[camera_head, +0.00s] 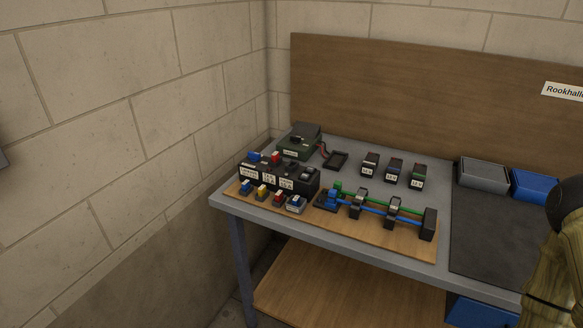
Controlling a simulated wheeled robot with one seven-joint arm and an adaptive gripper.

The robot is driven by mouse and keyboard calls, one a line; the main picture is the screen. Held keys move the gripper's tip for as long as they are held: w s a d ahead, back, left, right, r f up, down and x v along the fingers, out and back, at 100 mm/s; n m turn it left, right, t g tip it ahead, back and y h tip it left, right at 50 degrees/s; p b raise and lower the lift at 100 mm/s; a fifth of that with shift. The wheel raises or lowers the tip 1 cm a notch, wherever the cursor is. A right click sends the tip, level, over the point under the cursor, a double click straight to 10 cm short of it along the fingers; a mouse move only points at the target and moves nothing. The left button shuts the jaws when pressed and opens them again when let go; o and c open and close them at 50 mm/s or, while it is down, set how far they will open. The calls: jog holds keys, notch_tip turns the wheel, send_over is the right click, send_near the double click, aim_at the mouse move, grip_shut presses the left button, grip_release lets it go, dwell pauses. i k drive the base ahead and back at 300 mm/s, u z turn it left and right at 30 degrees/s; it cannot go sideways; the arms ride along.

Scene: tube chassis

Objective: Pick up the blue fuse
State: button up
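A row of small coloured fuse-like pieces sits at the front left of the wooden board on the table. The leftmost is a blue piece (246,187), which looks like a blue fuse. To its right are a yellow piece (262,191), a red piece (279,197) and a grey-blue piece (296,203). Behind them stands a black labelled block (313,185), with another blue piece (254,156) and a red piece (275,157) on top at its left. The pieces are too small to tell their exact shape. My gripper is not in view.
Blue and green tubes (374,208) run between black supports on the wooden board (400,244). Several dark labelled blocks (395,169) stand behind. A grey bin (483,175) and a blue bin (535,186) are at right, by a dark mat (490,235). Walls close in the left and back.

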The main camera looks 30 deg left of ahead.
aim_at(245, 185)
jog(key=z, duration=0.9)
jog(key=i, duration=0.25)
jog(key=u, duration=2.55)
